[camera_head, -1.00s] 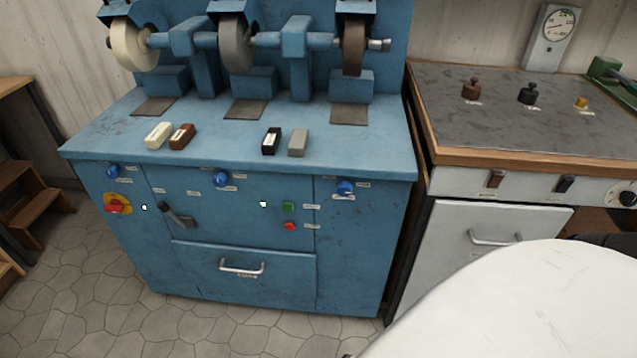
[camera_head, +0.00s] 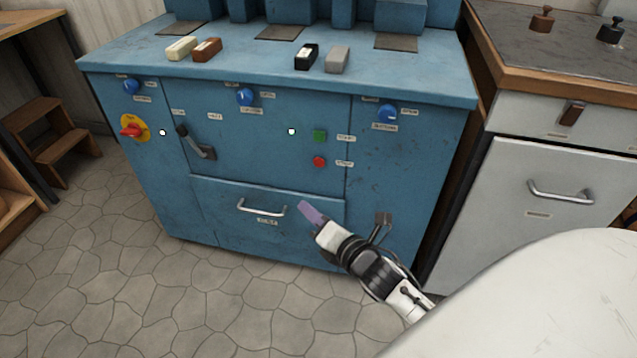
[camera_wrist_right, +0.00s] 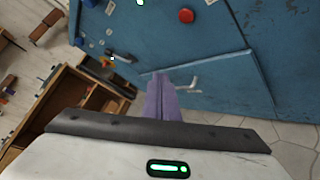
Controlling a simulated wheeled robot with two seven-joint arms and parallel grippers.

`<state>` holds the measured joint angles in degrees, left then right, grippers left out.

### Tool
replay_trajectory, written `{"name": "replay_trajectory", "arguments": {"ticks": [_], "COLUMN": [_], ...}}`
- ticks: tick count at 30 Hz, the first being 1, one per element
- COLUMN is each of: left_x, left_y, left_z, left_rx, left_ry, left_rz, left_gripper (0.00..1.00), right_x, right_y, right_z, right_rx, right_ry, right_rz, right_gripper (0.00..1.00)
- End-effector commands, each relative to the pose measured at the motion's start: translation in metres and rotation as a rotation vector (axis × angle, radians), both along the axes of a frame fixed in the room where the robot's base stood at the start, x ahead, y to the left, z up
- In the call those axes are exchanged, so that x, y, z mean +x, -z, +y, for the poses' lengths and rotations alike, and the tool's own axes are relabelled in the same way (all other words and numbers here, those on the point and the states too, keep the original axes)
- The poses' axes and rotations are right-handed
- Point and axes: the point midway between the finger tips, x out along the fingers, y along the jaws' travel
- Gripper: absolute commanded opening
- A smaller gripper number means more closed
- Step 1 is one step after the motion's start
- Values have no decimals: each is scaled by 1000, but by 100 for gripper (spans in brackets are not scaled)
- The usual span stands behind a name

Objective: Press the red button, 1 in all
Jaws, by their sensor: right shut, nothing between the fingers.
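The red button (camera_head: 319,161) is on the front panel of the blue machine (camera_head: 270,150), just below a green button (camera_head: 320,136). It also shows at the top of the right wrist view (camera_wrist_right: 186,15). My right gripper (camera_head: 308,210) is shut and empty, its purple fingers in front of the drawer, below the red button in the head view. It is apart from the button. In the right wrist view the closed fingers (camera_wrist_right: 162,98) point toward the blue front. My left gripper is not in view.
A rotary red switch (camera_head: 133,131), a black lever (camera_head: 198,143) and blue knobs (camera_head: 387,113) sit on the same front. The drawer handle (camera_head: 262,208) juts out below. A white cabinet (camera_head: 510,200) stands at the right. Tiled floor lies open at the left.

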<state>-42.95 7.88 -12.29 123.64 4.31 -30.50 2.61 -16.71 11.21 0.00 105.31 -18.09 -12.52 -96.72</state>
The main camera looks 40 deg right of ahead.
Motion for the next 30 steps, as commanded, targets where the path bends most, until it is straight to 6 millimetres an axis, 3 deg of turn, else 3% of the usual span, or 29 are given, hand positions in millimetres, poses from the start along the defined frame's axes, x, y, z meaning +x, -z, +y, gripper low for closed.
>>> {"name": "replay_trajectory", "arguments": {"ticks": [1, 7, 20, 27, 30], "left_x": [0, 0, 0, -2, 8], "left_y": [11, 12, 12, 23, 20], "left_z": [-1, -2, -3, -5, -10], "left_rx": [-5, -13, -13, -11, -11], "left_ry": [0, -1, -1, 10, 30], "left_rz": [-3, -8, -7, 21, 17], "left_gripper": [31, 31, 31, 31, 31], "right_x": [8, 20, 22, 40, 50], "right_y": [4, -6, -7, -7, -6], "right_z": [-5, -16, -18, -39, -50], "right_rx": [-90, -286, -297, -298, -297], "right_ry": [-12, -34, -36, -35, -36], "right_rz": [-23, -58, -57, -59, -58], "right_gripper": [0, 0, 0, 0, 0]}}
